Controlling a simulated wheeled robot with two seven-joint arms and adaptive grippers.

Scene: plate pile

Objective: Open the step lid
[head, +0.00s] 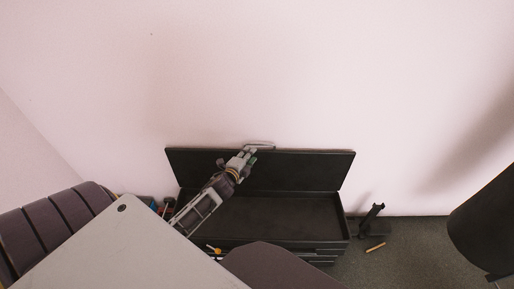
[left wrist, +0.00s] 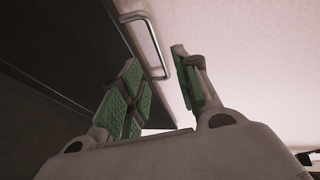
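The black step lid (head: 300,170) stands raised, tilted back toward the pink wall, above the open black box (head: 270,218). Its inner face shows in the head view. A metal bar handle (head: 262,143) sits at the lid's top edge. In the left wrist view the handle (left wrist: 155,45) lies beyond and between my fingertips. My left gripper (head: 248,152) is at the lid's upper edge by the handle. In the left wrist view its green-padded fingers (left wrist: 158,78) are apart with nothing between the pads. Whether a finger touches the lid is unclear. My right gripper is not in view.
The pink wall (head: 260,70) is close behind the lid. A dark upright object (head: 371,217) and a small tan stick (head: 375,247) are on the grey floor right of the box. Small coloured items (head: 167,207) are at its left.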

